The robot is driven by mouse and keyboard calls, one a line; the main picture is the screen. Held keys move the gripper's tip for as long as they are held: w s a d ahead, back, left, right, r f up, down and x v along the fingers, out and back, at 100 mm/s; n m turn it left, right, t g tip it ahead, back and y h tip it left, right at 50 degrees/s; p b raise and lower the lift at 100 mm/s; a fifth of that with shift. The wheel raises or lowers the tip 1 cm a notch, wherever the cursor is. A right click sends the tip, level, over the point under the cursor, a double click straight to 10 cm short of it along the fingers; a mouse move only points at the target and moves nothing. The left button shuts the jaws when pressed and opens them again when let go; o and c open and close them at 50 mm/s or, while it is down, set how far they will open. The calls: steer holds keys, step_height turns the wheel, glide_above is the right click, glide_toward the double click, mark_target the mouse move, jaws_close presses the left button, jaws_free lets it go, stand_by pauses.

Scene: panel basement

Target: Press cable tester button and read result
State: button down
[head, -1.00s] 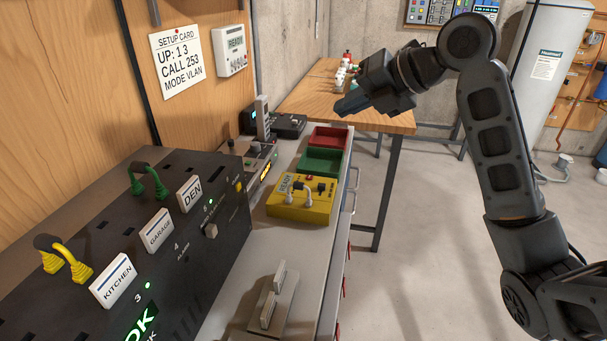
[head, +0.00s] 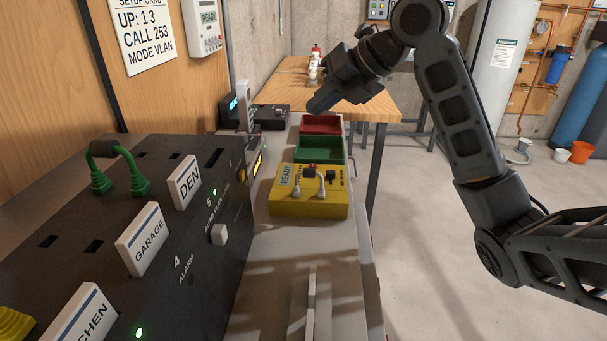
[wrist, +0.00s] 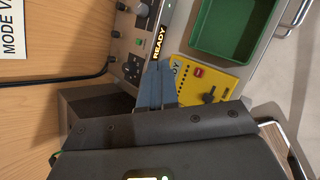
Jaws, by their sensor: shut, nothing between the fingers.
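The yellow cable tester (head: 308,205) sits on the grey bench, with a READY label, a red button (head: 313,166) and a short grey cable looped across its front. In the wrist view the tester (wrist: 224,77) is partly hidden by my gripper, and its red button (wrist: 198,72) shows clear of the fingers. My gripper (head: 316,106) is shut and empty, in the air above the bench near the red bin, behind and above the tester. Its bluish fingertips (wrist: 158,68) also show in the wrist view, apart from the button.
A red bin (head: 320,117) and a green bin (head: 340,151) stand behind the tester. A black panel with GARAGE and DEN labels (head: 140,240) fills the left. A grey stand (head: 300,316) is in front.

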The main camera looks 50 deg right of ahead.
steer(key=shift+w+f, duration=0.1)
steer(key=shift+f, duration=0.05)
steer(key=shift+f, duration=0.1)
step_height(320, 180, down, 7)
steer(key=b, duration=0.4)
steer(key=shift+f+b, duration=0.15)
steer(key=shift+b, duration=0.2)
steer(key=shift+f+b, duration=0.7)
steer(key=shift+b, duration=0.05)
steer(key=shift+f+b, duration=0.75)
steer(key=shift+b, duration=0.4)
stand_by(1.9)
stand_by(0.4)
steer(key=shift+r+p, duration=0.3)
steer(key=shift+r, duration=0.5)
